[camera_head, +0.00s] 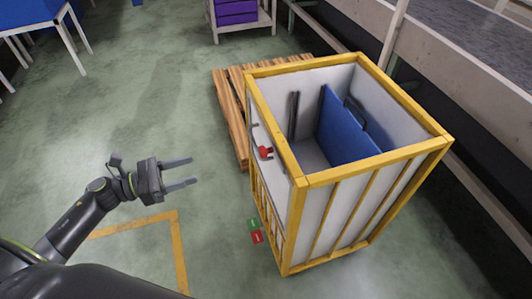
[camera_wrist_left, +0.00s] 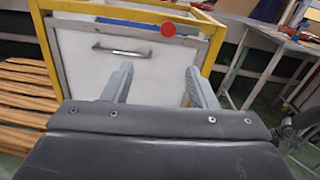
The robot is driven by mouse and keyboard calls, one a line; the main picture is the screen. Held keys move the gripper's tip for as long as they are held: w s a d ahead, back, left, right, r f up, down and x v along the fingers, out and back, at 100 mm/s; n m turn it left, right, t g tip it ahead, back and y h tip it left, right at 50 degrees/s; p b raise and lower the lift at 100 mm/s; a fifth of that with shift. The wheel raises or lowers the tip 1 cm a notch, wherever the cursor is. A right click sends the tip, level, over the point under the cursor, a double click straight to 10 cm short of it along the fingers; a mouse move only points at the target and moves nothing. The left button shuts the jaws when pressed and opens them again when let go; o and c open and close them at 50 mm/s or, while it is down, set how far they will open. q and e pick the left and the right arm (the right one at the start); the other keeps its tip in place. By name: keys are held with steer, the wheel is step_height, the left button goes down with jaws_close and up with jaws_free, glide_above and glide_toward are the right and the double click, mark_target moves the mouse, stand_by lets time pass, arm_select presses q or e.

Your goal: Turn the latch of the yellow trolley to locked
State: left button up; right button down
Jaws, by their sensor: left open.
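The yellow trolley (camera_head: 375,160) is a tall yellow-framed box with pale panels, open at the top. Its red latch (camera_head: 265,152) sits on the left side panel, near the upper edge. A metal handle (camera_wrist_left: 120,50) is on that panel. My left gripper (camera_head: 192,172) is open and empty, left of the trolley and apart from it. It also shows in the left wrist view (camera_wrist_left: 160,82), pointing at the panel. My right gripper is not seen.
A blue panel (camera_head: 343,130) stands inside the trolley. A wooden pallet (camera_head: 230,105) lies on the floor behind it. Red and green markers (camera_head: 256,236) show low by the trolley. A conveyor (camera_head: 450,60) runs along the right. The floor around my left gripper is clear.

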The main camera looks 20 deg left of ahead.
arm_select(q)
steer(key=m, duration=0.1)
steer(key=p, duration=0.5)
glide_toward(260, 153)
steer(key=shift+g+h, duration=0.3)
steer(key=shift+g, duration=0.1)
steer(key=x, duration=0.7)
steer(key=shift+w, duration=0.4)
steer(key=shift+w+d+f, duration=0.1)
steer(key=shift+w+d, duration=0.15)
steer(key=shift+d, duration=0.1)
jaws_close()
